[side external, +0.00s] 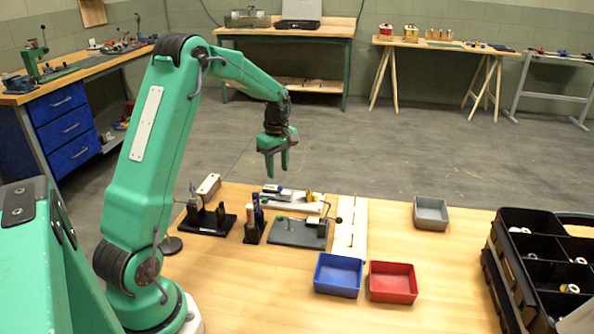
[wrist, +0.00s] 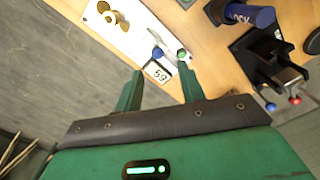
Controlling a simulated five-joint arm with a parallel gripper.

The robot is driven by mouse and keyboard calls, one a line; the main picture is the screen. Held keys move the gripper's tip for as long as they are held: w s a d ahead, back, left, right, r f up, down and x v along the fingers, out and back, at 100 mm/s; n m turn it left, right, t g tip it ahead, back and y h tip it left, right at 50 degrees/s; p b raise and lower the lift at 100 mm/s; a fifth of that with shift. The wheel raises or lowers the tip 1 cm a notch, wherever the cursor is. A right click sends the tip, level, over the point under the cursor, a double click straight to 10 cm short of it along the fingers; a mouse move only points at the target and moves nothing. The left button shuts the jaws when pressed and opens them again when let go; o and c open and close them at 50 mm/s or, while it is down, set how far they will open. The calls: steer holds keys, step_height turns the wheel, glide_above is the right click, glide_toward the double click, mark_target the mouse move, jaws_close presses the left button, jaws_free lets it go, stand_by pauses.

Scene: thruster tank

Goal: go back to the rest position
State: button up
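My gripper (side external: 277,173) hangs fingers down above the far edge of the wooden table in the side external view, well clear of the things below. In the wrist view my gripper (wrist: 160,76) has its two green fingers apart with nothing between them. It is open and empty. My arm is raised and bent, reaching out from its base at the left. No marker for a rest position shows.
Below stand a black holder (side external: 208,222), a dark grey plate (side external: 298,233) and a white board (side external: 351,228). A blue bin (side external: 338,275), a red bin (side external: 392,282), a grey bin (side external: 431,213) and a black divided crate (side external: 510,268) stand to the right. Open table lies between.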

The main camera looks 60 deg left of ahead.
steer(key=shift+r, duration=0.25)
steer(key=shift+d+r, duration=0.3)
steer(key=shift+r, duration=0.05)
steer(key=s+d+r+m+t, duration=0.1)
steer(key=s+d+r+m, duration=0.2)
steer(key=d+r+m, duration=0.3)
steer(key=s+d+r+m+t, duration=0.1)
steer(key=s+d+r+m, duration=0.25)
steer(key=d+r, duration=0.35)
steer(key=s+d+m+t, duration=0.3)
steer(key=s+d+m, duration=0.7)
steer(key=s, duration=0.4)
steer(key=shift+d+m+t, duration=0.3)
steer(key=shift+d+m, duration=0.05)
steer(key=shift+d, duration=0.4)
